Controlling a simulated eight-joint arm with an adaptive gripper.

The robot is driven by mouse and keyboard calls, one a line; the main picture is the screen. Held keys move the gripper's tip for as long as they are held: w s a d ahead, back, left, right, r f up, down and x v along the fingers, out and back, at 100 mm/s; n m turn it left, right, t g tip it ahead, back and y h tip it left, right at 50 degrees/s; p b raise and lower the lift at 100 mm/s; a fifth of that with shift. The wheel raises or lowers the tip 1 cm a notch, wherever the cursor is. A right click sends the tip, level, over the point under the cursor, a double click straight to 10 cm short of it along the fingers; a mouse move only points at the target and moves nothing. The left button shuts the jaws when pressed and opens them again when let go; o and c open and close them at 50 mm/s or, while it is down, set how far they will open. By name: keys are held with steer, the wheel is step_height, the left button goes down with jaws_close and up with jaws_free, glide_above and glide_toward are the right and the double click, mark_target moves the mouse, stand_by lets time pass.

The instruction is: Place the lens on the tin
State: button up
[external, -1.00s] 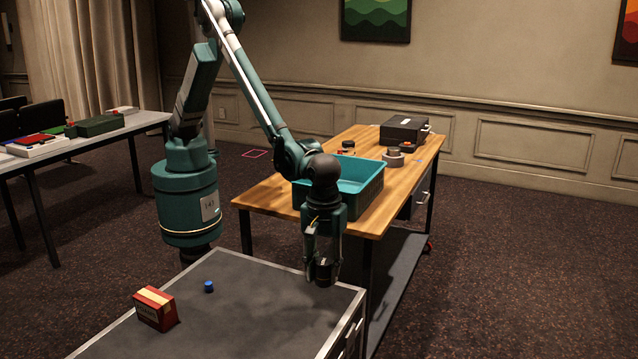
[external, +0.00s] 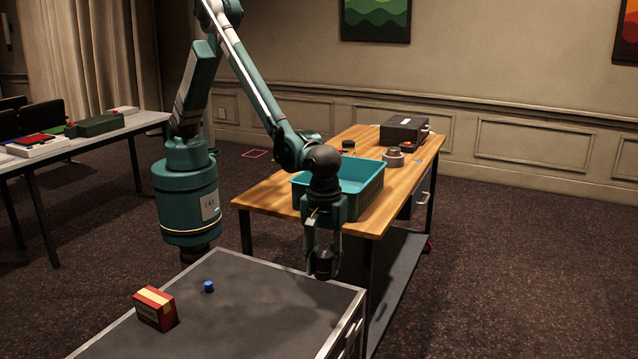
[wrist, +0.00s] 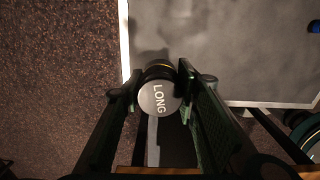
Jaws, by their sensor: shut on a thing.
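My gripper (external: 323,257) is shut on the lens (external: 323,268), a dark short cylinder. In the wrist view the lens (wrist: 160,97) shows a grey round face marked LONG and a thin yellow ring, between my two fingers. It appears held above the dark grey table, near its far right edge. A red box-shaped thing with a cream band, which looks like the tin (external: 155,308), sits on the left part of that table, well away from my gripper. The tin does not show in the wrist view.
A small blue cylinder (external: 209,286) stands on the grey table (external: 250,325) between the tin and my gripper. Behind is a wooden desk (external: 290,195) with a teal crate (external: 368,195), a grey ring-shaped thing (external: 393,158) and a black case (external: 404,131). The grey table's middle is clear.

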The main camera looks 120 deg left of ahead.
steer(key=w+a+r+n+p, duration=0.3)
steer(key=a+r, duration=0.1)
steer(key=a, duration=1.1)
steer(key=w+a+r+n+p, duration=0.2)
steer(key=w+a+r, duration=0.1)
steer(key=a, duration=1.1)
steer(key=w+a+r+n+p, duration=0.3)
steer(key=a+r, duration=0.1)
steer(key=a, duration=1.1)
steer(key=s+a+r+n+p, duration=0.2)
steer(key=s+a, duration=0.3)
steer(key=a, duration=0.9)
steer(key=s+a+r+n+p, duration=0.2)
steer(key=s+a+r, duration=0.3)
steer(key=a, duration=1)
steer(key=s+a+r+n+p, duration=0.3)
steer(key=s+a+r, duration=0.1)
steer(key=a, duration=1.1)
steer(key=shift+s+n, duration=0.4)
steer(key=shift+s, duration=0.1)
steer(key=shift+f, duration=3.1)
steer(key=shift+f, duration=0.1)
